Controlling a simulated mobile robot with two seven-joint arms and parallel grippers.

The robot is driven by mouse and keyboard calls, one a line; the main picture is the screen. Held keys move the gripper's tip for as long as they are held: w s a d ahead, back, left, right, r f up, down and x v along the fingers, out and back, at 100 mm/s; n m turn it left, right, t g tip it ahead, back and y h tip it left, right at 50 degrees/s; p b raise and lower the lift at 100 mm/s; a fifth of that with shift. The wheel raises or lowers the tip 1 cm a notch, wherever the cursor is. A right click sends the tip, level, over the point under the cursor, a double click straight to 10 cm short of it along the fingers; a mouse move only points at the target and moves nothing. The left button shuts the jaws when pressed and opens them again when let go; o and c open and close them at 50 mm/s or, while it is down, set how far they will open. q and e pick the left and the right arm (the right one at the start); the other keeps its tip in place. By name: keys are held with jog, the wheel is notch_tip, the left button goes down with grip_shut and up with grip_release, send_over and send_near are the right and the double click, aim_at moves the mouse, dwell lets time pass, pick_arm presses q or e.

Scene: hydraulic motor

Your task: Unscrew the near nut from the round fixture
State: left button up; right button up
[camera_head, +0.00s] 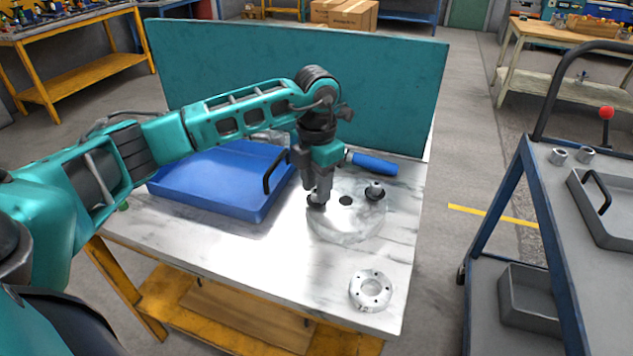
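The round fixture (352,228) is a pale disc lying flat on the marble-topped table, with a dark hole (345,201) near its middle. One nut (375,190) stands on its right side. My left gripper (317,199) points straight down at the disc's left edge. Its fingertips are low, at a small metal piece that looks like the near nut. The fingers hide most of that piece, so I cannot tell whether they are shut on it. My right gripper is out of view.
A blue tray (190,198) with a black handle lies left of the fixture. A blue-handled tool (373,163) lies behind it. A metal ring with holes (371,291) lies near the front right. A teal panel (400,100) closes the table's back. A cart (545,165) stands at right.

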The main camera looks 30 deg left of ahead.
pick_arm(q)
jog(key=m+b, duration=0.1)
jog(key=m, duration=0.4)
jog(key=shift+m, duration=0.3)
jog(key=m+b, duration=0.1)
jog(key=m, duration=0.3)
jog(key=shift+m, duration=0.3)
jog(key=shift+m, duration=0.4)
jog(key=shift+c, duration=0.2)
grip_shut()
